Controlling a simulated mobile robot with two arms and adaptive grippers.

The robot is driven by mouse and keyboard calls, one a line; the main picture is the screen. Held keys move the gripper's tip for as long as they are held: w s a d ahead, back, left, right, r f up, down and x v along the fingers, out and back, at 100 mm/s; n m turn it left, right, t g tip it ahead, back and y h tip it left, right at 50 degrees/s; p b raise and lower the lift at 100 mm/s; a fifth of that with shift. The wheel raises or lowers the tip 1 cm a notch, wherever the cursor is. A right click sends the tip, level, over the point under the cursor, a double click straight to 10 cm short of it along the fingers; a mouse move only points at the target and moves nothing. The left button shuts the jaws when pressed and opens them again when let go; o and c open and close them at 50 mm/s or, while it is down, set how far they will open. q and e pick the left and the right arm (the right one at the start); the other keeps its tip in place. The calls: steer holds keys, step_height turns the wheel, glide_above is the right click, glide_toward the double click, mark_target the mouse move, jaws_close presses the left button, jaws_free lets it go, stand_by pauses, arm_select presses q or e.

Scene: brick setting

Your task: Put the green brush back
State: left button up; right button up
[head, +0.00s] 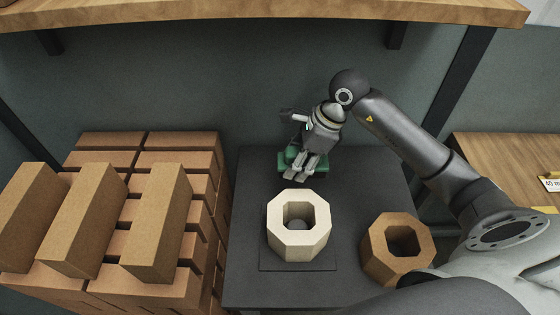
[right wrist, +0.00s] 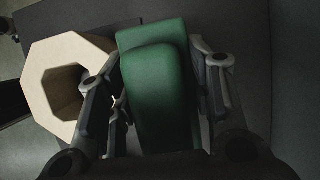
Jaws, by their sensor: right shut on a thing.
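The green brush (head: 316,162) is at the back of the dark table, behind the pale octagonal block. It also fills the middle of the right wrist view (right wrist: 160,95), seen from above. My right gripper (head: 302,170) is shut on the green brush, with one finger on each side of it. In the right wrist view the fingers (right wrist: 160,85) flank the green body. The brush's underside is hidden, so I cannot tell whether it touches the table. My left gripper is not in view.
Stacked bricks (head: 158,225) fill the left. A wooden shelf (head: 270,10) hangs above.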

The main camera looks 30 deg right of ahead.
steer(key=w+f, duration=0.2)
steer(key=w, duration=0.1)
steer(key=w+f, duration=0.2)
steer(key=w+d+f+p, duration=0.1)
steer(key=w+f, duration=0.1)
steer(key=w, duration=0.1)
steer(key=shift+w+f, duration=0.35)
steer(key=shift+f, duration=0.05)
steer(key=shift+w+f, duration=0.45)
steer(key=shift+f, duration=0.15)
step_height(320, 180, down, 2)
steer(key=shift+f+p, duration=0.15)
steer(key=shift+p, duration=0.35)
steer(key=shift+w+f, duration=0.1)
steer(key=shift+f, duration=0.3)
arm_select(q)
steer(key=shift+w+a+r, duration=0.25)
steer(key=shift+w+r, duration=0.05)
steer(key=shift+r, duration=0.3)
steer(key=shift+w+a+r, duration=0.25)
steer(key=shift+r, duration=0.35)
arm_select(e)
steer(key=shift+d+f, duration=0.1)
steer(key=shift+f, duration=0.05)
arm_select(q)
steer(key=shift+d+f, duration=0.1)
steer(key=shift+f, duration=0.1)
arm_select(e)
steer(key=o, duration=1)
